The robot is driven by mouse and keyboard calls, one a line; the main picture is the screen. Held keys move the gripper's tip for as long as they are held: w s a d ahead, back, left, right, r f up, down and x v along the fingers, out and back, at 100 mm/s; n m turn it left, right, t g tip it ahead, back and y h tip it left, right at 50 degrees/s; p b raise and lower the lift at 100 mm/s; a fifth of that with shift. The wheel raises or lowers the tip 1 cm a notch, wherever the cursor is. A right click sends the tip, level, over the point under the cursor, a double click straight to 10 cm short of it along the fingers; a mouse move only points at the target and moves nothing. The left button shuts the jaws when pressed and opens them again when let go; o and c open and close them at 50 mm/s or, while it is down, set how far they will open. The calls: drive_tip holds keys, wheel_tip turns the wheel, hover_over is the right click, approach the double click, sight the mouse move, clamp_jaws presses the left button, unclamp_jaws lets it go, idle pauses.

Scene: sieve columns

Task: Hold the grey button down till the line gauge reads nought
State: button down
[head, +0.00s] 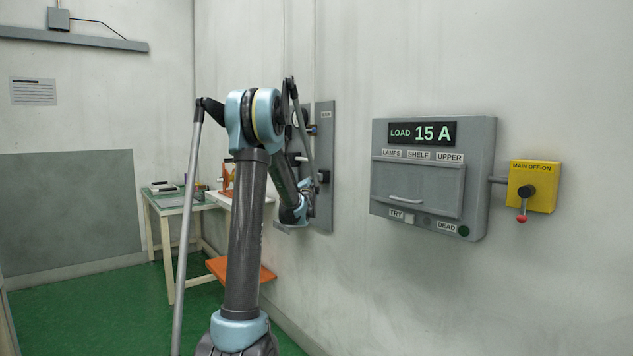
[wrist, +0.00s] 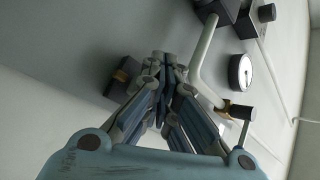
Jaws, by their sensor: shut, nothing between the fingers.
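My gripper (wrist: 165,62) is shut with nothing between its fingers, its tips close to the grey wall panel. In the head view the arm reaches to that panel (head: 324,140), and the fingertips are hidden behind the arm. A round white-faced gauge (wrist: 240,72) is on the panel, right of the fingers in the wrist view; its needle is too small to read. Part of the gauge shows in the head view (head: 295,118). I cannot pick out the grey button for sure; the fingers may cover it. A dark block (wrist: 122,78) with a brownish part is left of the fingertips.
A bent grey pipe (wrist: 205,50) with a brass fitting (wrist: 238,110) runs beside the fingers. To the right are a grey load box (head: 480,160) reading 15 A and a yellow main switch (head: 543,172). A table (head: 162,207) stands back left.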

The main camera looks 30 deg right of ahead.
drive_tip(key=shift+d, duration=0.4)
idle(0.4)
idle(1.5)
drive_tip(key=shift+a, duration=1)
drive_tip(key=shift+s+a, duration=0.15)
drive_tip(key=shift+a, duration=1.1)
drive_tip(key=shift+s+a, duration=0.1)
drive_tip(key=shift+a, duration=1.15)
